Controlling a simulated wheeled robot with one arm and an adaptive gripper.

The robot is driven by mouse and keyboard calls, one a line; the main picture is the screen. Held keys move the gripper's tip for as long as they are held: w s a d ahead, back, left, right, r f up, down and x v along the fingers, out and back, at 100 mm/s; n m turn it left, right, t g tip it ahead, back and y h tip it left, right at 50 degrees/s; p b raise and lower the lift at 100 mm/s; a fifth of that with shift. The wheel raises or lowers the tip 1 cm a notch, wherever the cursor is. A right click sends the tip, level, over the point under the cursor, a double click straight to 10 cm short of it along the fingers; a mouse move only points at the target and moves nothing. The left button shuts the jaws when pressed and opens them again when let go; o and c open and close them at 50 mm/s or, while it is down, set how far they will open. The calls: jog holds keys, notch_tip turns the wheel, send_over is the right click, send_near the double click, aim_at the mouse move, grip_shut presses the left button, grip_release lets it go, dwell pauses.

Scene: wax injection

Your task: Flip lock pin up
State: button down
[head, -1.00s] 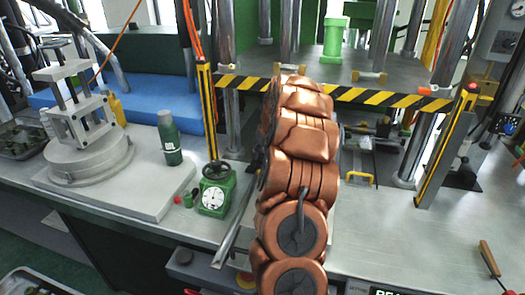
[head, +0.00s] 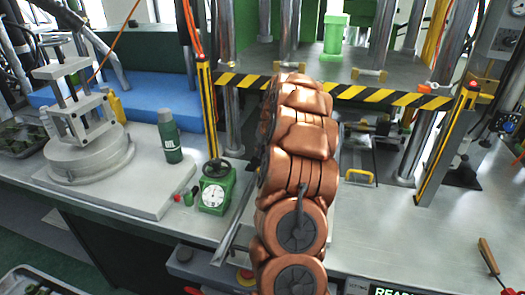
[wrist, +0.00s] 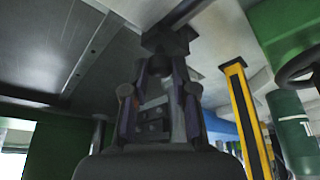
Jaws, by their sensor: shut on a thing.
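In the wrist view my gripper (wrist: 168,70) is shut. Its fingertips meet a dark square block, which I take to be the lock pin (wrist: 168,38). A dark rod runs from it toward the top right, close under a pale grey metal surface. The exact grip on the block is shadowed and partly hidden by the fingers. In the head view my copper-coloured arm stands in front of the press, hiding my gripper and the pin.
A yellow-and-black post (head: 206,110) stands left of my arm, with a green dial gauge (head: 216,187) and a green oil bottle (head: 169,137) nearby. A striped bar (head: 390,97) crosses the press front. A screwdriver (head: 489,257) lies on the right; the bench around it is clear.

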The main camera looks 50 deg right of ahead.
jog(key=shift+r+b, duration=0.65)
jog(key=shift+r, duration=0.7)
jog(key=c, duration=0.9)
grip_release()
jog(key=v, duration=1.2)
jog(key=shift+w+a, duration=0.1)
